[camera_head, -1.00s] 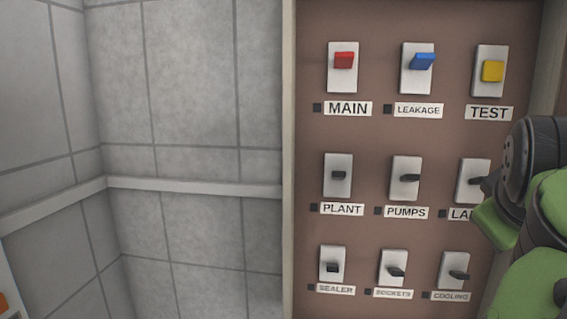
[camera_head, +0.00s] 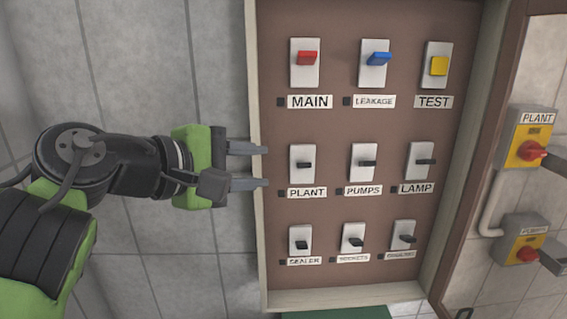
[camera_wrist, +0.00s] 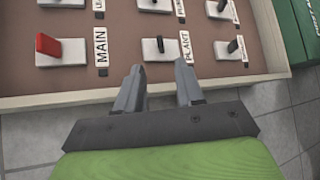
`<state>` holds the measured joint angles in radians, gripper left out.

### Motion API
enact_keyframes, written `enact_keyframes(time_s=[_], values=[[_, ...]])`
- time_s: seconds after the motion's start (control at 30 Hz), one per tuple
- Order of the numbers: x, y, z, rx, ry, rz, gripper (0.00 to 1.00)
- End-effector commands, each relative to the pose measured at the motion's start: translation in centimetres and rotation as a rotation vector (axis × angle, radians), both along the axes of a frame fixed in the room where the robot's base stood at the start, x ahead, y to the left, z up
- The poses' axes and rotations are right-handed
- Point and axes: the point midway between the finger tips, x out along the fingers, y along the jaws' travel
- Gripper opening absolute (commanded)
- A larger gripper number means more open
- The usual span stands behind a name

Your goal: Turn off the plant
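The PLANT switch (camera_head: 303,165) is a small black lever on a white plate in the left column, middle row of the brown panel (camera_head: 335,125). Its label (camera_head: 307,193) reads PLANT. My gripper (camera_head: 266,166) is at the panel's left edge, left of the PLANT switch and apart from it. Its two grey fingers are spread with nothing between them. In the wrist view the PLANT switch (camera_wrist: 160,46) lies just beyond the open fingers (camera_wrist: 160,75). A yellow box with a red rotary knob (camera_head: 531,151), also labelled PLANT, is on the wall at the right.
The MAIN red switch (camera_head: 307,58) is above, SEALER (camera_head: 301,243) below and PUMPS (camera_head: 367,163) to the right. LEAKAGE (camera_head: 379,58), TEST (camera_head: 439,66) and LAMP (camera_head: 425,161) are further off. A raised pale frame (camera_head: 257,220) edges the panel.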

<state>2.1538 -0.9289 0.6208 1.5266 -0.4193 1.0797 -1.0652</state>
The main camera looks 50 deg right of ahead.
Motion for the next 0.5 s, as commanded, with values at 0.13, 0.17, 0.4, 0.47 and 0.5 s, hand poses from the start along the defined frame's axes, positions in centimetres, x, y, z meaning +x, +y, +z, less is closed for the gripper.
enact_keyframes(time_s=[0.13, 0.17, 0.4, 0.47, 0.5], values=[[-0.5, -3.7, -1.4, 0.003, 0.0, -0.003, 0.37], [-0.6, -4.4, -1.6, 0.003, 0.0, -0.004, 0.37], [-1.1, -9.4, -3.0, 0.0, -0.002, -0.002, 0.37], [-1.2, -10.1, -3.2, 0.001, -0.002, -0.001, 0.37], [-1.2, -10.4, -3.3, 0.0, -0.002, 0.0, 0.37]])
